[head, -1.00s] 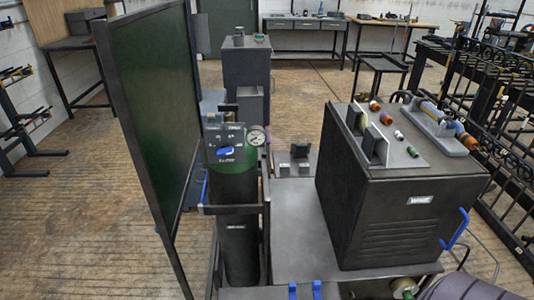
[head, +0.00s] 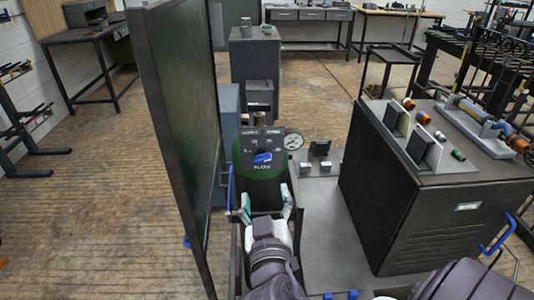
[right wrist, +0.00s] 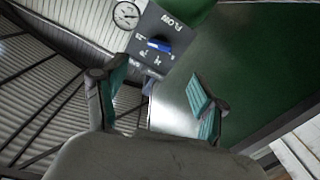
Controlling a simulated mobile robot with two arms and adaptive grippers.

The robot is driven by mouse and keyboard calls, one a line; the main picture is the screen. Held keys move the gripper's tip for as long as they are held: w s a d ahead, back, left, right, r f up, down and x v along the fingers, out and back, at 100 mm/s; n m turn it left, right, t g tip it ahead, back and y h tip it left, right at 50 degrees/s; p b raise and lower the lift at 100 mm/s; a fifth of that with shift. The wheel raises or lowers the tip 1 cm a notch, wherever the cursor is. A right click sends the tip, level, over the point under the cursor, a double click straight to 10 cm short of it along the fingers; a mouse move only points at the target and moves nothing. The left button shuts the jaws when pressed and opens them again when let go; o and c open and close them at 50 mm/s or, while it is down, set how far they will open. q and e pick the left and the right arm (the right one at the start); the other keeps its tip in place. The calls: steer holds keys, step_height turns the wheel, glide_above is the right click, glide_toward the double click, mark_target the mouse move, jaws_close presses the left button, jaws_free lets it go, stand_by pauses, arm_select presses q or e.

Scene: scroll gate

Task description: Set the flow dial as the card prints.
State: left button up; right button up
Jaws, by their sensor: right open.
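The flow dial is a blue knob (head: 262,157) on a dark panel (head: 272,140) at the top of a green-shouldered cylinder. In the right wrist view the blue knob (right wrist: 158,45) sits on the panel marked FLOW (right wrist: 172,22), with small printed marks around it. My right gripper (head: 264,200) is open and empty, just below and in front of the panel; its teal-padded fingers also show in the right wrist view (right wrist: 160,95), apart from the knob. A round gauge (head: 293,139) is beside the panel. I cannot make out a readable card. My left gripper is not in view.
A tall dark green screen (head: 180,130) stands close on the left of the cylinder. A big dark machine box (head: 425,205) stands on the right, with upright plates and coloured fittings on top. A grey bench surface (head: 318,225) lies between.

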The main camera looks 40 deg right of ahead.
mark_target(262, 160)
steer(key=p+x, duration=0.1)
steer(key=x, duration=0.3)
steer(key=p+x, duration=0.1)
steer(key=x, duration=0.3)
steer(key=p+x, duration=0.1)
steer(key=x, duration=0.3)
steer(key=shift+w+d+r, duration=0.15)
steer(key=shift+w+r, duration=0.15)
steer(key=shift+w+d, duration=0.25)
steer(key=shift+w, duration=0.1)
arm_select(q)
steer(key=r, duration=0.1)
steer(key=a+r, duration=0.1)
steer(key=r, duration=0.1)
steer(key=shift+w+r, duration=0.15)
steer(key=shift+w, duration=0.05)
arm_select(e)
steer(key=c, duration=1.2)
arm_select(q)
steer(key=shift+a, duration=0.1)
arm_select(e)
steer(key=shift+o, duration=0.2)
